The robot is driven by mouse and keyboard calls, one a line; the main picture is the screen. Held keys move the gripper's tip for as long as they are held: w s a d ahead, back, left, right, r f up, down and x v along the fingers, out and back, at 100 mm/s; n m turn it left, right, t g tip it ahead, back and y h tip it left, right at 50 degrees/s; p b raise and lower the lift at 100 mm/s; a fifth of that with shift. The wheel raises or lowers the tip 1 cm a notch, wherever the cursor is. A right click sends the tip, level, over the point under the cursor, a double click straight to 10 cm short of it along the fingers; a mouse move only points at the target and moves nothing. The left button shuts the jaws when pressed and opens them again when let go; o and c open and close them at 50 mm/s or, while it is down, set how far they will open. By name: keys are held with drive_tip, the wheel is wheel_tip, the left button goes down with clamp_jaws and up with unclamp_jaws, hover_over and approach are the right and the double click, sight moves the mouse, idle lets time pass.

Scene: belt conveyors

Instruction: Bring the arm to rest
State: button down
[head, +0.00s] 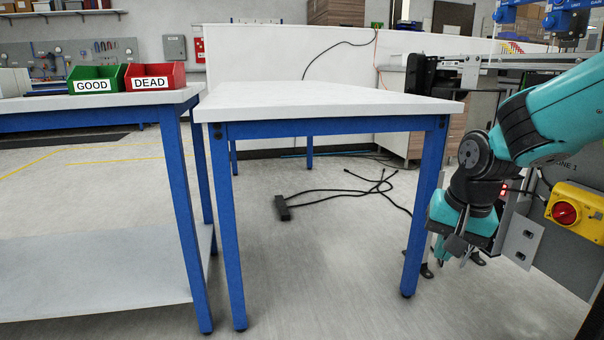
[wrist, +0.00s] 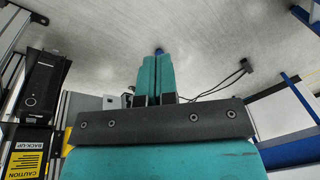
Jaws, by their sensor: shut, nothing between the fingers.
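My gripper (head: 456,252) hangs at the right of the head view, fingers pointing down, beside the right front leg of the middle table. In the wrist view my gripper (wrist: 154,78) shows its two teal fingers closed together with nothing between them. The floor lies beyond the fingertips. My teal and black arm reaches in from the right edge of the head view.
A bare white table (head: 330,101) with blue legs stands in the middle. A second table at left bears a green GOOD bin (head: 95,80) and a red DEAD bin (head: 155,77). A yellow switch box (head: 575,211) is close to my arm. Cables (head: 340,193) lie on the floor.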

drive_tip(key=s+a+r+n+g+y+p, duration=0.1)
drive_tip(key=s+a+r+n+p, duration=0.2)
drive_tip(key=s, duration=0.5)
drive_tip(key=s+a+r+n+y, duration=0.1)
drive_tip(key=s+a+r+n, duration=0.3)
drive_tip(key=s, duration=0.3)
drive_tip(key=s+a+r+n+g+y+p, duration=0.1)
drive_tip(key=s+a+r+n+p, duration=0.1)
drive_tip(key=s+a+n, duration=0.45)
drive_tip(key=d+r+m+p, duration=0.1)
drive_tip(key=d+r+p, duration=0.2)
drive_tip(key=r+p, duration=3.3)
drive_tip(key=shift+s+m, duration=0.35)
drive_tip(key=shift+s, duration=0.1)
drive_tip(key=shift+r, duration=0.1)
drive_tip(key=shift+d, duration=0.1)
